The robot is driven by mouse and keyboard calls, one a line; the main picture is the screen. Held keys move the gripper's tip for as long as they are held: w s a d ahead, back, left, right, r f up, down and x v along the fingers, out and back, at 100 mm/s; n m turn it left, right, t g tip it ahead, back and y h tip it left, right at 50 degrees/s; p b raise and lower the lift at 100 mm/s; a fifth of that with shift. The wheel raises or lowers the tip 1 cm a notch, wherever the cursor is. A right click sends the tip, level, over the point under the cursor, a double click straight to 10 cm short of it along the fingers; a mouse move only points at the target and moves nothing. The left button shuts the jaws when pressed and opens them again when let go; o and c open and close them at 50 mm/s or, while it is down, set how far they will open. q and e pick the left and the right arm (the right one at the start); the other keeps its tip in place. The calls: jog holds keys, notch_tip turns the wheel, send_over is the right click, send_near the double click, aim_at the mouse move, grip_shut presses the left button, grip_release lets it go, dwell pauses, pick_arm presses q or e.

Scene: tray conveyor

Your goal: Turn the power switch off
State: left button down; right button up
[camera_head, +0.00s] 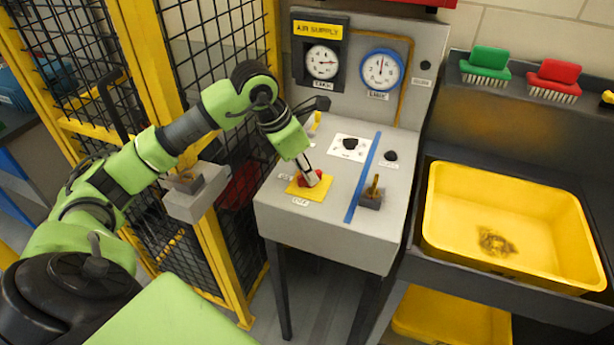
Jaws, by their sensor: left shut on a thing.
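The power switch (317,184) is a red rotary knob on a yellow square plate (298,189), at the front left of the sloped grey control panel (335,222). Small labels lie beside the plate, too small to read surely. My left gripper (309,176) reaches down from the upper left and is shut on the red knob. Its fingers hide part of the knob, so the knob's exact angle cannot be told. My right gripper is not in view.
A black knob (349,144) sits behind. Two gauges stand at the back. A yellow mesh fence (213,240) is close on the left, a yellow tray (437,215) on the right.

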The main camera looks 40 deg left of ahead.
pick_arm(q)
jog(key=n+y+b, duration=0.1)
jog(key=n, duration=0.2)
jog(key=shift+d+n+t, duration=0.15)
jog(key=shift+n+t, duration=0.15)
jog(key=shift+n, duration=0.1)
jog(key=n+y+b, duration=0.1)
jog(key=n+y, duration=0.1)
jog(key=n, duration=0.2)
jog(key=shift+d, duration=0.1)
jog(key=shift+n+b, duration=0.3)
jog(key=shift+n, duration=0.1)
jog(key=c, duration=2.1)
grip_release()
jog(key=shift+r, duration=0.1)
jog(key=v, duration=1.1)
jog(key=shift+s+d+r, duration=0.1)
jog(key=shift+d+r, duration=0.1)
jog(key=shift+r, duration=0.2)
